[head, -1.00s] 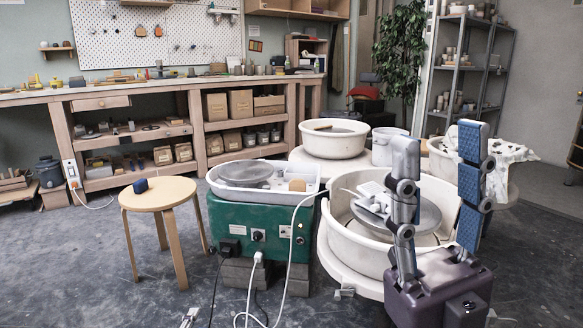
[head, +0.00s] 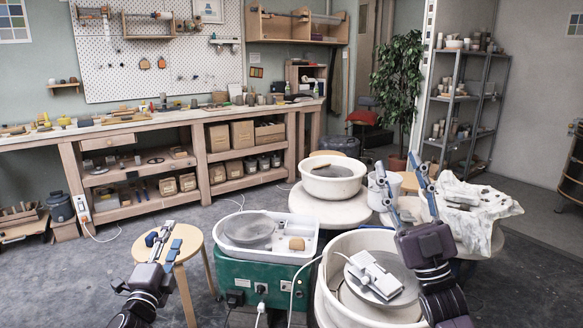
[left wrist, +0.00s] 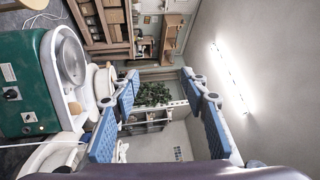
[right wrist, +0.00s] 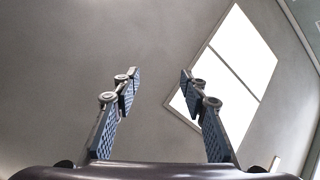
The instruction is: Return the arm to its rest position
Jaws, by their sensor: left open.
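My left gripper (head: 170,235) shows at the lower left of the head view, in front of the wooden stool (head: 195,240). In the left wrist view its blue-padded fingers (left wrist: 165,85) stand wide apart with nothing between them. My right gripper (head: 400,168) points up at the right of the head view, overlapping the large white basin of the near wheel. In the right wrist view its fingers (right wrist: 155,75) are apart and empty, against plain wall or ceiling and a bright panel. A small dark blue block (head: 150,239) on the stool shows beside the left fingers.
The green pottery wheel (head: 262,285) with its white tray stands between the arms. A white wheel basin (head: 335,300) holds a wheel head with a pale tool. A second basin (head: 333,186) and a cloth-draped pile (head: 475,205) stand behind. Grey floor is open at left.

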